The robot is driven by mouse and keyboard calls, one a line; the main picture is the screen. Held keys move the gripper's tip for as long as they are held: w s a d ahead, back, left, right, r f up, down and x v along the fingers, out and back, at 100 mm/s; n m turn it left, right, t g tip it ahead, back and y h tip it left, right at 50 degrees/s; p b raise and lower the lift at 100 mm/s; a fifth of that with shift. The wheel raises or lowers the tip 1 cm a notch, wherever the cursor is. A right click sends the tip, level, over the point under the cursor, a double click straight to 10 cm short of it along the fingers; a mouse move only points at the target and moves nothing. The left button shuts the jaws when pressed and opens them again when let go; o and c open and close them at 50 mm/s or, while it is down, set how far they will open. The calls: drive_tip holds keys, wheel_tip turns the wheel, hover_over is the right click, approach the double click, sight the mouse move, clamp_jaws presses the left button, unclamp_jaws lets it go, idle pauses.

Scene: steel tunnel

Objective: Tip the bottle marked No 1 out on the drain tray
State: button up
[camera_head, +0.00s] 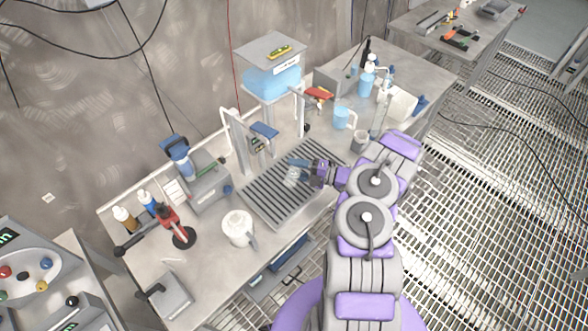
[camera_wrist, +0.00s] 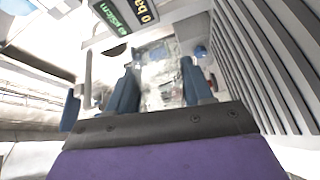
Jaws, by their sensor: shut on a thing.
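The grey slatted drain tray (camera_head: 268,205) lies on the bench in the head view. Its slats (camera_wrist: 262,60) run along the right of the wrist view. My gripper (camera_head: 297,174) is over the tray, shut on a small clear bottle (camera_head: 291,178). In the wrist view, my two blue fingers (camera_wrist: 160,88) stand either side of a clear, see-through shape (camera_wrist: 160,62), which seems to be this bottle. The wrist picture is turned on its side against the bench. I cannot read a number on the bottle, nor tell how far it is tilted.
A white jug (camera_head: 237,229) stands near the tray's front left corner. A post with a blue-topped piece (camera_head: 264,131) rises behind the tray. A blue tank (camera_head: 272,82) stands at the back. Blue beakers, cups and bottles (camera_head: 366,86) crowd the right.

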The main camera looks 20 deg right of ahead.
sight(294, 172)
idle(0.3)
drive_tip(key=n, duration=0.1)
drive_tip(key=n+b, duration=0.1)
drive_tip(key=shift+s+a+n+b, duration=0.25)
drive_tip(key=shift+s+n+b, duration=0.05)
drive_tip(key=shift+n+b, duration=0.1)
drive_tip(key=n, duration=0.1)
drive_tip(key=r+n+b, duration=0.1)
drive_tip(key=n, duration=0.1)
drive_tip(key=shift+r, duration=0.3)
drive_tip(key=shift+s+a+r+n, duration=0.15)
drive_tip(key=shift+r+n, duration=0.1)
drive_tip(key=shift+n, duration=0.3)
drive_tip(key=shift+s+a+r+n, duration=0.1)
drive_tip(key=shift+r+n, duration=0.15)
drive_tip(key=shift+n, duration=0.3)
drive_tip(key=shift+d, duration=0.1)
